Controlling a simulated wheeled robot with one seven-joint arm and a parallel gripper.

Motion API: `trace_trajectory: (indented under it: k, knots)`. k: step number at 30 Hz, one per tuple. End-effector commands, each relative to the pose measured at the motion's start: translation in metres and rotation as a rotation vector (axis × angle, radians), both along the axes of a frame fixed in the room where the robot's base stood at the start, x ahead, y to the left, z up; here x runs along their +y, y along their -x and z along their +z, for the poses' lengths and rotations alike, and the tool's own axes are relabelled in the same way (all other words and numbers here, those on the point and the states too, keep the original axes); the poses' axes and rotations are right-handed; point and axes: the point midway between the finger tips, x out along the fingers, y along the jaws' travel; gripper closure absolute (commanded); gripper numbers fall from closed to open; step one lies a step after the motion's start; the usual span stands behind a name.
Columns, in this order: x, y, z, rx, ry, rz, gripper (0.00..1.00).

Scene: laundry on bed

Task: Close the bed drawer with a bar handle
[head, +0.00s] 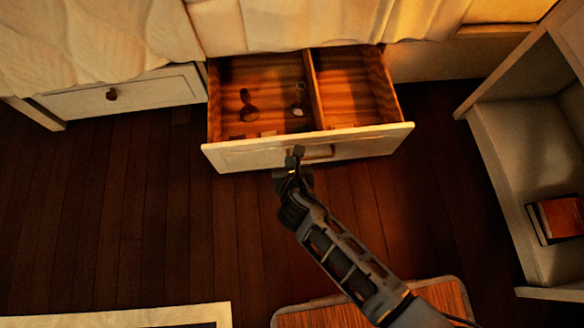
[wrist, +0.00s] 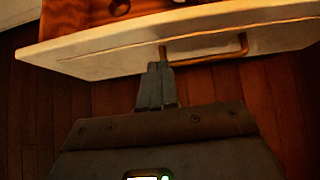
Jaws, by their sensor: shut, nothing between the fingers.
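The bed drawer (head: 240,158) is pulled out from under the bed in the head view, with its white front facing me. Its bar handle (wrist: 208,60) shows in the wrist view as a brass bar on the drawer front. My gripper (head: 295,152) is shut and empty at the drawer front, by the left end of the handle. In the wrist view the closed fingertips (wrist: 159,68) overlap the left end of the handle. I cannot tell whether they touch the drawer front.
The open drawer has a divider (head: 315,90) and a few small items in its left part. A second, closed drawer with a round knob (head: 111,94) is at left. A white shelf unit (head: 500,150) with an orange book (head: 560,217) stands at right. Dark wood floor (head: 130,220) is clear at left.

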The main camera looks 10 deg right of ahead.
Motion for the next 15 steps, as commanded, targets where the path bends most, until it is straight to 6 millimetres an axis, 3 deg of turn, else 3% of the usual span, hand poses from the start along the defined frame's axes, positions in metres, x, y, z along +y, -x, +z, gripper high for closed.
trace_trajectory:
  k: [3, 9, 15]
  knots:
    - [-0.001, -0.018, -0.020, -0.001, -0.001, -0.002, 1.00]
    - [-0.002, -0.045, -0.017, -0.001, -0.002, -0.002, 1.00]
    - [-0.002, -0.056, -0.016, 0.000, -0.002, -0.001, 1.00]
